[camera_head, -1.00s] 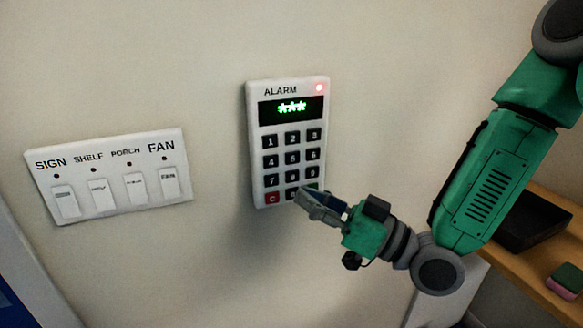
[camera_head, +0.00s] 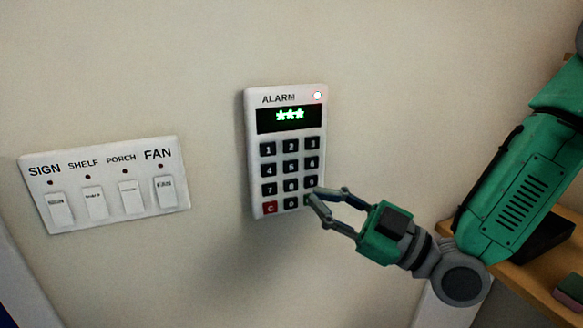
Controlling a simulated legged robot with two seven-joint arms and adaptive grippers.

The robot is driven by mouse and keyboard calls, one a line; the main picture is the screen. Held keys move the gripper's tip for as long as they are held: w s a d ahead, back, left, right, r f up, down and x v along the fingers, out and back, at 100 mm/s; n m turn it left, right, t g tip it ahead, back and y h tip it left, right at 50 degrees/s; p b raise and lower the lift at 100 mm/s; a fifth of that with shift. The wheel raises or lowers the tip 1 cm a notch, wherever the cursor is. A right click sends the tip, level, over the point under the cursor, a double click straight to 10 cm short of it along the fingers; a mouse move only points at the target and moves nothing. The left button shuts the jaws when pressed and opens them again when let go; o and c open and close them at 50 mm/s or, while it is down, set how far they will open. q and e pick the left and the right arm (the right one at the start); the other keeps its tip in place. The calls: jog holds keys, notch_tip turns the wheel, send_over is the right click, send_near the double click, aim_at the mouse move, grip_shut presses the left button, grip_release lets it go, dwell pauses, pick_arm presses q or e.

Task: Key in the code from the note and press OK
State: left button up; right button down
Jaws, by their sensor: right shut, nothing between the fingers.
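The white ALARM keypad (camera_head: 249,150) is on the wall in the middle of the head view. Its dark display (camera_head: 289,116) shows three green asterisks. A small lamp (camera_head: 317,95) glows at its top right. Number keys stand in rows, with a red C key (camera_head: 270,208) at bottom left and the 0 key (camera_head: 291,204) beside it. My right gripper (camera_head: 315,196) is shut and empty, its tips at the keypad's lower right corner. They partly cover the bottom right key; whether they touch it I cannot tell. No note is in view. My left gripper is not in view.
A white switch panel (camera_head: 110,213) labelled SIGN, SHELF, PORCH and FAN is on the wall at left. A wooden shelf (camera_head: 520,278) with a dark tray (camera_head: 545,243) stands at lower right. The wall between panel and keypad is clear.

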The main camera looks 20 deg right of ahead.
send_near(278, 162)
jog(key=w+a+r, duration=0.1)
jog(key=a, duration=0.3)
jog(key=shift+w+r, duration=0.25)
jog(key=shift+w, duration=0.65)
jog(key=shift+w, duration=0.1)
dwell(0.5)
jog(key=shift+w+r, duration=0.1)
jog(key=shift+w, duration=0.2)
jog(key=shift+w+b, duration=0.35)
dwell(0.7)
jog(key=shift+s, duration=0.85)
jog(key=shift+s, duration=2.45)
